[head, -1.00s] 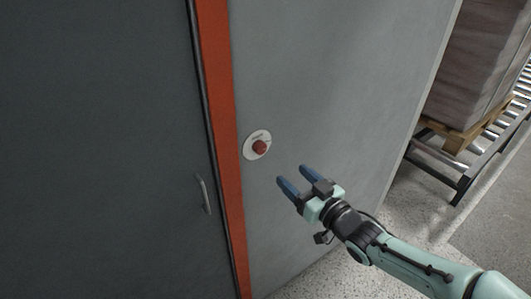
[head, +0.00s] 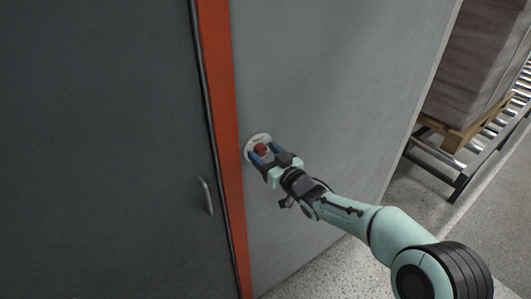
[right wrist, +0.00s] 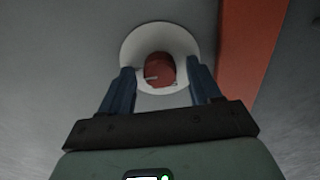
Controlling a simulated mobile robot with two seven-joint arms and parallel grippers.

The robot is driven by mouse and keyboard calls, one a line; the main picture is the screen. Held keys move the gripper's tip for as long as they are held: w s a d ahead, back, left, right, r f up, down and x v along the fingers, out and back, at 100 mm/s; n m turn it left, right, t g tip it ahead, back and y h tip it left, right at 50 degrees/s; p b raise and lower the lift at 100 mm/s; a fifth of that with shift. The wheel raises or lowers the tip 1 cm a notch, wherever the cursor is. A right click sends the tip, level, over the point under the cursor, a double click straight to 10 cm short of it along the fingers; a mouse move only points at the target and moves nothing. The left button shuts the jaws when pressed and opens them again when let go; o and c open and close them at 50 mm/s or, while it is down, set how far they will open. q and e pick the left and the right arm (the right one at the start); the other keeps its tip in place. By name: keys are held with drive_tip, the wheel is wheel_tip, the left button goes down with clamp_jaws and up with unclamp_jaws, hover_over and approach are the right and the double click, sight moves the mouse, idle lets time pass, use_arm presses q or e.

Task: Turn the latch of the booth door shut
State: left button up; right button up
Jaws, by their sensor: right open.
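The latch (head: 261,149) is a red knob on a round white plate (head: 258,138) fixed to the grey wall, just right of the orange door frame. My right gripper (head: 265,154) is at the latch, open, with one blue finger on each side of the knob. In the right wrist view the red knob (right wrist: 159,68) shows between and a little beyond the two fingertips (right wrist: 160,78); I cannot tell whether they touch it. The dark grey booth door (head: 110,150) is on the left, flush with its frame as far as I can see. My left gripper is not in view.
The orange frame (head: 222,110) runs down beside the plate. A metal door handle (head: 206,196) sticks out left of it. At the right, a wrapped load on a wooden pallet (head: 455,133) stands on a roller conveyor (head: 485,130). The floor between is clear.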

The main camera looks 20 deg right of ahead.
drive_tip(key=c, duration=1)
drive_tip(key=shift+f+b, duration=0.1)
drive_tip(key=shift+b, duration=0.25)
drive_tip(key=shift+c, duration=0.2)
drive_tip(key=n+b, duration=0.6)
drive_tip(key=shift+f+n+b, duration=0.1)
drive_tip(key=shift+n+b, duration=0.2)
drive_tip(key=n+b, duration=0.3)
drive_tip(key=n, duration=0.2)
drive_tip(key=shift+n+b, duration=0.3)
drive_tip(key=shift+b, duration=0.1)
drive_tip(key=n+b, duration=0.1)
drive_tip(key=n, duration=0.2)
use_arm(q)
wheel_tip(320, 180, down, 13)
drive_tip(key=b, duration=0.1)
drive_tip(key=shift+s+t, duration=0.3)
use_arm(e)
drive_tip(key=shift+n, duration=1.3)
